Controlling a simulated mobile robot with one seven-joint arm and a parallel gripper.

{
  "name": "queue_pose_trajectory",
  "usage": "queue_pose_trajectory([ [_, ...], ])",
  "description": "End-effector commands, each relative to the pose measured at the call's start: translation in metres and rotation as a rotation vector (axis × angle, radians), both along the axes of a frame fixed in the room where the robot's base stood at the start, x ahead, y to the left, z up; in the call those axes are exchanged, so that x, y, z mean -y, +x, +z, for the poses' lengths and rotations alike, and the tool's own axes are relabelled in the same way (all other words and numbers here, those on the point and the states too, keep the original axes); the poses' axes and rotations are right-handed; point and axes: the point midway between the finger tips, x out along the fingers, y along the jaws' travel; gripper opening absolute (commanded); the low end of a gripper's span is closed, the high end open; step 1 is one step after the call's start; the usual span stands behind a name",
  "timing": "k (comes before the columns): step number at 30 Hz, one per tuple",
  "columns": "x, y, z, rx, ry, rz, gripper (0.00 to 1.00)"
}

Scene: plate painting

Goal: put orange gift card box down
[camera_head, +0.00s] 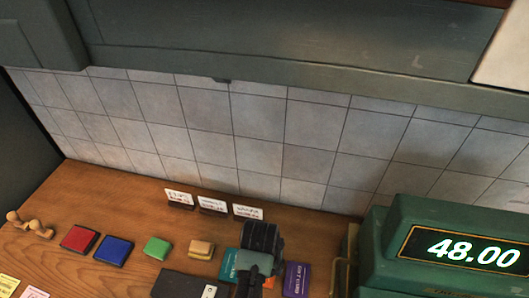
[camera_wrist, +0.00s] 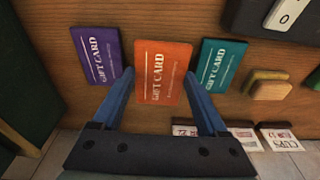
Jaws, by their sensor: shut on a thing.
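The orange gift card box (camera_wrist: 164,70) is between the two blue fingers of my gripper (camera_wrist: 160,88) in the wrist view. The fingers are shut on its sides. It looks a little larger than its neighbours, but I cannot tell whether it touches the wooden counter (camera_wrist: 120,18). A purple gift card box (camera_wrist: 92,52) lies to its left and a teal one (camera_wrist: 219,66) to its right, both apart from it. In the head view my gripper (camera_head: 254,272) is over the counter between the teal box (camera_head: 228,264) and the purple box (camera_head: 296,279), and mostly hides the orange box.
A green cash register (camera_head: 440,245) reading 48.00 stands on the right. Small price signs (camera_head: 212,204) stand along the tiled wall. Red (camera_head: 80,239), blue (camera_head: 114,250) and green (camera_head: 157,247) pads and a tan block (camera_head: 201,249) lie to the left.

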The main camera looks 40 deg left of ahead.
Motion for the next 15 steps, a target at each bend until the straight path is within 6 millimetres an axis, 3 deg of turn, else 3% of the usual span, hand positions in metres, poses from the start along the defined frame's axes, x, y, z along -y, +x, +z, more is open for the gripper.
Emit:
queue_pose_trajectory([
  [6,0.000,-0.001,-0.027,-0.003,-0.001,0.001,0.23],
  [15,0.000,0.000,-0.029,0.000,-0.001,0.001,0.23],
])
